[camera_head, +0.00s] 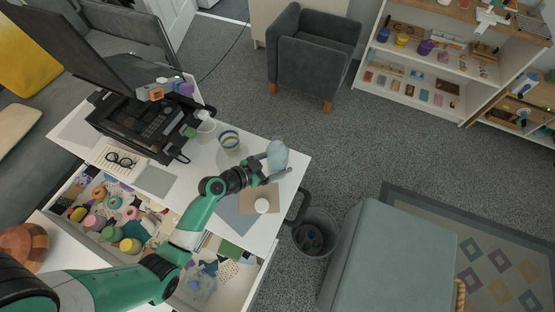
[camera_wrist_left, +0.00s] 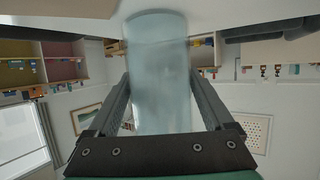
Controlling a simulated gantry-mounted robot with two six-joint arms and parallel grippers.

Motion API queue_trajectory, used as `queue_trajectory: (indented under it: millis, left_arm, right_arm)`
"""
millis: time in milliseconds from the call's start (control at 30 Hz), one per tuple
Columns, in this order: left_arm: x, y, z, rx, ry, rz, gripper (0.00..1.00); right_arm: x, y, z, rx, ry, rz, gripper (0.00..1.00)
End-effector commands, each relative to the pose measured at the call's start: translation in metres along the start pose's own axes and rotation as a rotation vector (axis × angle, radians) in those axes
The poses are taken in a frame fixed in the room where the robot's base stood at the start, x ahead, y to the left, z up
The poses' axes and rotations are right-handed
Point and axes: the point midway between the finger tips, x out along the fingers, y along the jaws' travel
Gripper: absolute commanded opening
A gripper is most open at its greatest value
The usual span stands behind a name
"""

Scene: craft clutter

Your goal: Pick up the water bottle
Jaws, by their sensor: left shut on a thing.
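The water bottle (camera_head: 277,156) is pale translucent blue. In the head view it is at the tip of my left arm, over the right end of the white desk (camera_head: 290,166). My left gripper (camera_head: 264,175) is shut on it. In the left wrist view the bottle (camera_wrist_left: 158,75) stands between the two dark fingers (camera_wrist_left: 160,110), which lie along its sides. I cannot tell whether its base touches the desk. My right gripper is in neither view.
A striped cup (camera_head: 229,142) and a white round item (camera_head: 262,206) stand on the desk near my left gripper. A black machine (camera_head: 150,125) stands at the desk's left. An open drawer (camera_head: 140,250) full of craft items lies in front. A bin (camera_head: 315,232) stands right of the desk.

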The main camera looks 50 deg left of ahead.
Motion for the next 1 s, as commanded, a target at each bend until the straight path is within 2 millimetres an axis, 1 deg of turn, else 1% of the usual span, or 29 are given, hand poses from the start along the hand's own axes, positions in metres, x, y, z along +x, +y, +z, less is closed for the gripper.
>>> queue_trajectory:
  millis: [367, 567, 667, 1000]
  left_arm:
    - [-0.003, 0.000, -0.009, 0.001, 0.003, -0.001, 0.00]
    - [-0.009, 0.000, -0.022, 0.001, 0.003, -0.001, 0.00]
    - [-0.013, 0.000, -0.032, 0.002, 0.004, -0.001, 0.00]
    - [-0.045, 0.016, -0.054, 0.000, 0.003, 0.000, 0.00]
  right_arm:
    - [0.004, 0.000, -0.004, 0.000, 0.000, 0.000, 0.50]
    - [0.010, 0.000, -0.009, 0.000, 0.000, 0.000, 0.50]
    - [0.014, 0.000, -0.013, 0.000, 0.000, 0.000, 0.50]
    - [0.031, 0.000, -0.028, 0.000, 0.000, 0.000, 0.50]
